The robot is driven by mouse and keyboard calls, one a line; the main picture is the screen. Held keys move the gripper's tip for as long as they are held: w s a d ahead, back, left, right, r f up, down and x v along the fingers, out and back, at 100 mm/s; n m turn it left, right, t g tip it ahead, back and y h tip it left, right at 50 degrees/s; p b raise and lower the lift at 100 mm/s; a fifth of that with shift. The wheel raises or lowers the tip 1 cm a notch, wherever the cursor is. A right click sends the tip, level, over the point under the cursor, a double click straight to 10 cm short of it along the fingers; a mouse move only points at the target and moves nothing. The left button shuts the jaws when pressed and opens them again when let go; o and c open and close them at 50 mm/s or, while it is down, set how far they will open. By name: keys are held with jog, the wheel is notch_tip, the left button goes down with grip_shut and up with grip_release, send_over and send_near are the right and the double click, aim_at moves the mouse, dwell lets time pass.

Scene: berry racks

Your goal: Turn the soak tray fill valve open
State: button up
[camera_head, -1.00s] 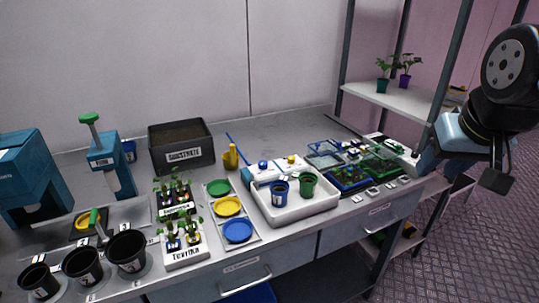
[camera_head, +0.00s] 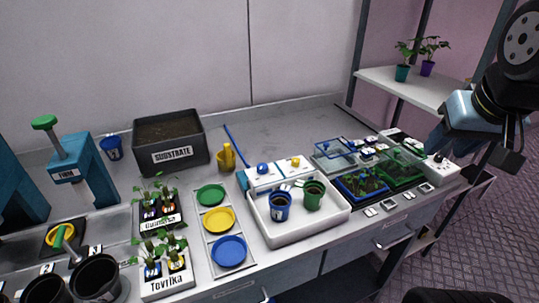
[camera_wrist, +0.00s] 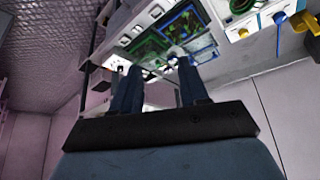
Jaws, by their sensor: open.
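The white soak tray (camera_head: 330,222) stands on the bench and holds a blue pot (camera_head: 279,205) and a green pot (camera_head: 313,194). At its back edge are white boxes with a blue knob (camera_head: 263,168) and a yellow knob (camera_head: 295,162); I cannot tell from labels which is the fill valve. A blue hose (camera_head: 237,138) runs to the blue-knob side. In the wrist view the blue knob (camera_wrist: 280,17) and yellow knob (camera_wrist: 243,33) show at the upper right. My gripper (camera_wrist: 156,72) is open and empty, its fingers apart. In the head view it is at the right, away from the tray.
Seedling trays (camera_head: 362,188) and a white box with a black knob (camera_head: 439,167) lie right of the soak tray. Colored dishes (camera_head: 219,219), labeled plant trays, a substrate bin (camera_head: 187,171) and a yellow bottle (camera_head: 227,156) stand left. A shelf (camera_head: 420,92) rises back right.

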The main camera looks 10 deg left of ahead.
jog(key=shift+o, duration=1.3)
jog(key=shift+w+a+r, duration=0.1)
jog(key=shift+w+a, duration=0.1)
jog(key=shift+w, duration=0.1)
jog(key=m+g+y, duration=0.4)
jog(key=m+g, duration=0.4)
jog(key=m, duration=0.3)
send_over(263, 165)
jog(key=w+d, duration=0.3)
jog(key=d, duration=0.2)
notch_tip(263, 165, down, 10)
jog(key=x, duration=1.3)
jog(key=shift+s, duration=0.1)
jog(key=shift+c, duration=0.4)
jog(key=c, duration=1)
jog(key=shift+o, duration=0.2)
